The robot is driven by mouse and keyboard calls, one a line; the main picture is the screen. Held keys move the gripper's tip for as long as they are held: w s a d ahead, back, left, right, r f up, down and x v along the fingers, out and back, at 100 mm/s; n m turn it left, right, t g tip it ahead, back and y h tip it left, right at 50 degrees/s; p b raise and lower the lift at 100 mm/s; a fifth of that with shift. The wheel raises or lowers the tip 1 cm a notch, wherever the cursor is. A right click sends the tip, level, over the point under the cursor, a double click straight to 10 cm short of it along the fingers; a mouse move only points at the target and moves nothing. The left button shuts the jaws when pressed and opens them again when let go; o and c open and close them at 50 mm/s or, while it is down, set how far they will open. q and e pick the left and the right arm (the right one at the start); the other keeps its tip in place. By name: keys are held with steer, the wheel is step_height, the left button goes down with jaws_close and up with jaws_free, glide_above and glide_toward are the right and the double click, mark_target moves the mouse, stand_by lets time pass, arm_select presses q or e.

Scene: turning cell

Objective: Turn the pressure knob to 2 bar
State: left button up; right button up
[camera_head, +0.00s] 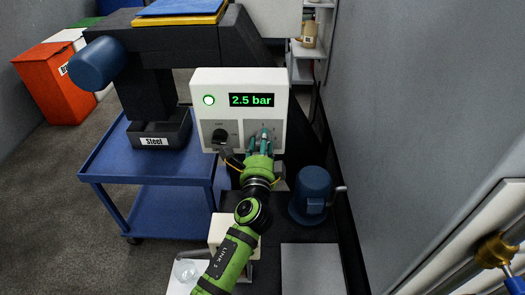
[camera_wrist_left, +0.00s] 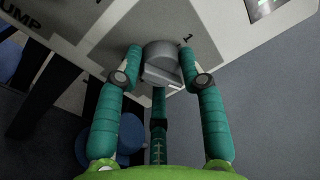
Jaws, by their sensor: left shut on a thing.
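The white control panel (camera_head: 213,85) has a green-lit display (camera_head: 251,100) that reads 2.5 bar. Its right-hand knob is mostly hidden behind my left gripper (camera_head: 262,143) in the head view. In the left wrist view the grey pressure knob (camera_wrist_left: 160,58) sits between the teal fingers of my left gripper (camera_wrist_left: 160,70), which is shut on it. A third finger shows below the knob. My right gripper is in neither view.
A black knob (camera_head: 219,136) sits on the panel left of my gripper. A green lamp (camera_head: 208,100) is lit. A blue cart (camera_head: 150,170) with a black bin labelled Steel (camera_head: 178,133) stands to the left. A dark blue cylinder (camera_head: 312,190) stands right of my arm, near the grey wall (camera_head: 420,90).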

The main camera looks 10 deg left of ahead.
arm_select(q)
steer(key=shift+a+r+n+b, duration=0.15)
steer(key=shift+r+n+b, duration=0.1)
steer(key=shift+n+b, duration=0.75)
steer(key=shift+n, duration=0.3)
steer(key=o, duration=1.1)
steer(key=shift+o, duration=0.2)
steer(key=shift+a+f, duration=0.1)
steer(key=shift+f, duration=0.05)
steer(key=s+d, duration=0.2)
steer(key=s, duration=0.9)
steer(key=shift+s+f, duration=0.35)
steer(key=shift+s, duration=0.05)
